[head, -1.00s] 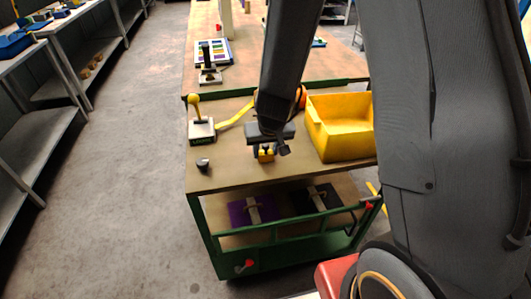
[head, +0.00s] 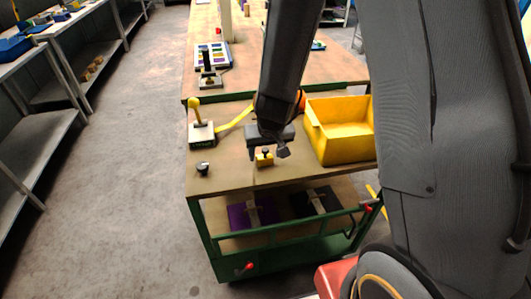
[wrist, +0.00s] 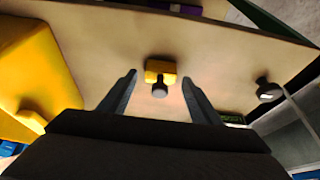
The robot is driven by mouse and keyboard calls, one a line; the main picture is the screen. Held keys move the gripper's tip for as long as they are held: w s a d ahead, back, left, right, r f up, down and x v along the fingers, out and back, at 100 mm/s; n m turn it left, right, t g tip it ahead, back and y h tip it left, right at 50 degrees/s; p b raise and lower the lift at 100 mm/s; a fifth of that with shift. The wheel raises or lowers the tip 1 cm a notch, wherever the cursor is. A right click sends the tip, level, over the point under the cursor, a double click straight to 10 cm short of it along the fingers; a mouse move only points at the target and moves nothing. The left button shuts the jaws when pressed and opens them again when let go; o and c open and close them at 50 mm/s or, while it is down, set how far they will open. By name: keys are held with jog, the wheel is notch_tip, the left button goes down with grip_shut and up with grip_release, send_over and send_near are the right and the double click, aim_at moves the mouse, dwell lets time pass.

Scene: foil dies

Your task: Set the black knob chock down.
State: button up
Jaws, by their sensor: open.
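The chock is a small yellow block (head: 265,161) with a black knob on top. It stands on the wooden top of the green cart, near its front edge. My gripper (head: 268,151) is just above and around it, fingers apart. In the wrist view, the yellow block (wrist: 160,66) and its dark knob (wrist: 160,89) show between the two open fingers (wrist: 160,77), with a gap on each side. Neither finger appears to touch it.
A yellow bin (head: 340,138) stands close to the right. A small black knobbed piece (head: 203,169) is to the left, near the front edge. Behind it is a box with a yellow-knobbed lever (head: 200,132) and a yellow strap (head: 235,117). Bare wood lies between.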

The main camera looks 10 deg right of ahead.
jog(key=p+v, duration=0.8)
jog(key=v, duration=0.3)
jog(key=s+d+r+g, duration=0.1)
jog(key=s+d+r, duration=0.5)
jog(key=s+r, duration=0.4)
jog(key=shift+s+g, duration=0.4)
jog(key=shift+s, duration=0.65)
notch_tip(320, 180, down, 12)
jog(key=g+b, duration=0.1)
jog(key=b, duration=1)
jog(key=shift+w, duration=0.4)
